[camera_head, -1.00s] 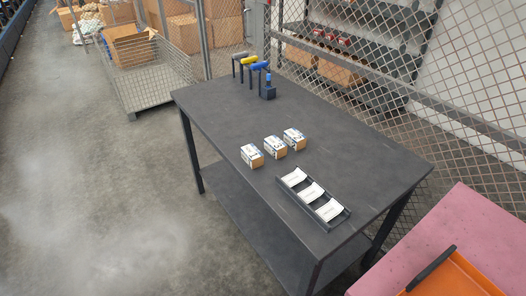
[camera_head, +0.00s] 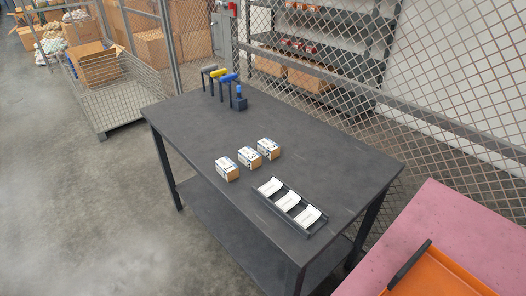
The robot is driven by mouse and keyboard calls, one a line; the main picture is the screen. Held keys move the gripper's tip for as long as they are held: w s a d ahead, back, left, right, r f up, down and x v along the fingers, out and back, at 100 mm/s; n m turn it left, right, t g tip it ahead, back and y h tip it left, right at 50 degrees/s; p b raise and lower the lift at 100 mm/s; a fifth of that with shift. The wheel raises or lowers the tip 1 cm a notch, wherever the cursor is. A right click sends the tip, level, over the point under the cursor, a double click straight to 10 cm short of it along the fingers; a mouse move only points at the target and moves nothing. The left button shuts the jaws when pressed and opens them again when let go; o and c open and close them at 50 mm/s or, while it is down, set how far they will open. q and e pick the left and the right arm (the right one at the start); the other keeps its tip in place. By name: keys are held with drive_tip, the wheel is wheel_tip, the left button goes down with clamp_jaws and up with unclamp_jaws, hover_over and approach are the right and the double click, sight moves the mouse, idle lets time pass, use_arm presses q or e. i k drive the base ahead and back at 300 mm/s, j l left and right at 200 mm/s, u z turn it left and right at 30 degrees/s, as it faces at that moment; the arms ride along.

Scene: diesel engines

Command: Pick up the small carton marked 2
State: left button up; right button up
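Three small white-and-brown cartons stand in a slanting row on the dark table (camera_head: 300,130): a left one (camera_head: 227,169), a middle one (camera_head: 249,158) and a right one (camera_head: 269,148). Each has print on its top, but the marks are too small to read surely, so I cannot tell which is marked 2. The cartons stand close together, with narrow gaps. A dark tray (camera_head: 262,197) with three white cards in its slots lies in front of them, near the table's front edge. Neither of my grippers is in view.
Tools with grey, yellow and blue tops (camera_head: 219,75) stand on a rack at the table's back left, beside a small dark block (camera_head: 239,103). A pink surface (camera_head: 400,235) with an orange tray (camera_head: 445,275) is at lower right. Mesh fencing (camera_head: 440,110) runs behind the table.

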sight(267, 147)
drive_tip(key=i+j, duration=0.25)
drive_tip(key=j, duration=0.15)
drive_tip(key=i+j+z, duration=0.15)
drive_tip(key=z, duration=0.15)
drive_tip(key=i+j+z, duration=0.1)
drive_tip(key=j+z, duration=0.45)
drive_tip(key=i+j, duration=0.05)
drive_tip(key=j, duration=0.05)
